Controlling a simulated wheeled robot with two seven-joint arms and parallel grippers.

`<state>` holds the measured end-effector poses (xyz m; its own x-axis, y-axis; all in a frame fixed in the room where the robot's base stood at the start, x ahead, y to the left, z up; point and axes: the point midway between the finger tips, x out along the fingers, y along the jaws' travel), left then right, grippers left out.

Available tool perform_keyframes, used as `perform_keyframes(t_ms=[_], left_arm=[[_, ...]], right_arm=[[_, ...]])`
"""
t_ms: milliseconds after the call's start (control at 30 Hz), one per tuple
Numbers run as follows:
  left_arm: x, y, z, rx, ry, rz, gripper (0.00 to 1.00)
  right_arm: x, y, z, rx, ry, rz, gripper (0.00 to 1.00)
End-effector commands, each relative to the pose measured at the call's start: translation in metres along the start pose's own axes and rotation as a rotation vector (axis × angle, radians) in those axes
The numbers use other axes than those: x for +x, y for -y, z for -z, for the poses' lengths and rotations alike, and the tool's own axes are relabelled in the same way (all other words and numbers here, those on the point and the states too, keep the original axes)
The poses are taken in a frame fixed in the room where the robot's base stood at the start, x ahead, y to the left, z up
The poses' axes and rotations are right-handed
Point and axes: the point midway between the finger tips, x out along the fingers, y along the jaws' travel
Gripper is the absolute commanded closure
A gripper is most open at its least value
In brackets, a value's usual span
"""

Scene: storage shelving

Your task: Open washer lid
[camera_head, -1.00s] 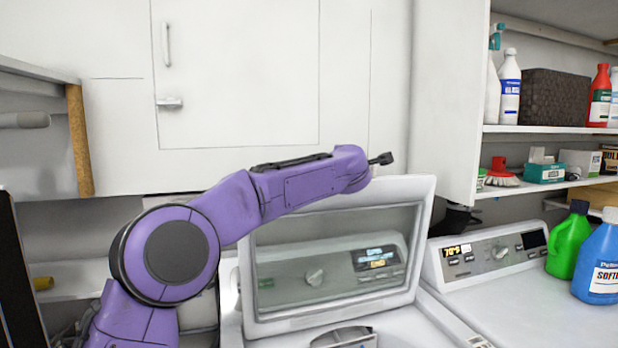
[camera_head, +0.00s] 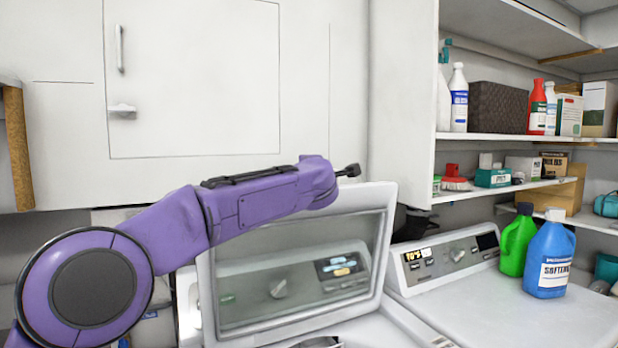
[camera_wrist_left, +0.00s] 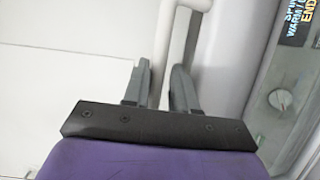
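The washer lid (camera_head: 384,240) is raised and tilted steeply. Its white frame surrounds a dark glass pane that shows the control panel. My purple left arm crosses in front of the lid's upper left. My left gripper (camera_head: 349,171) is small and dark, at the lid's top edge near its right corner. In the left wrist view the two grey fingers of the left gripper (camera_wrist_left: 161,75) stand apart, with a narrow white strip, apparently the lid's edge, running near and between them. Contact cannot be told. The washer opening is mostly cut off below. My right gripper is not in view.
A second white machine (camera_head: 480,310) stands at right, with a green bottle (camera_head: 516,240) and a blue softener bottle (camera_head: 549,258) on it. Shelves (camera_head: 540,139) with bottles and boxes are above. A white cabinet (camera_head: 195,80) is behind the lid.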

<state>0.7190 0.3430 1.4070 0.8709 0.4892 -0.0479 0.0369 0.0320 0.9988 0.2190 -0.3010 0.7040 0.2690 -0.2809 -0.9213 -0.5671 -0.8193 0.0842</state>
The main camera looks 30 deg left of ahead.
Motion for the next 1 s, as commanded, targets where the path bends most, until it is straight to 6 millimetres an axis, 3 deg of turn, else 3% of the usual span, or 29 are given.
perform_keyframes(t_ms=[133,400,1000], left_arm=[[-0.036,0.006,-0.001,0.000,0.004,-0.003,0.74],[-0.086,0.003,-0.001,0.000,0.002,-0.001,0.74],[-0.092,0.001,-0.001,0.000,0.001,0.000,0.74]], right_arm=[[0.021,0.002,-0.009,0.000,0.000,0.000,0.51],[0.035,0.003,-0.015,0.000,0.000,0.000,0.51],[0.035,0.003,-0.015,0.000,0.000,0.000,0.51]])
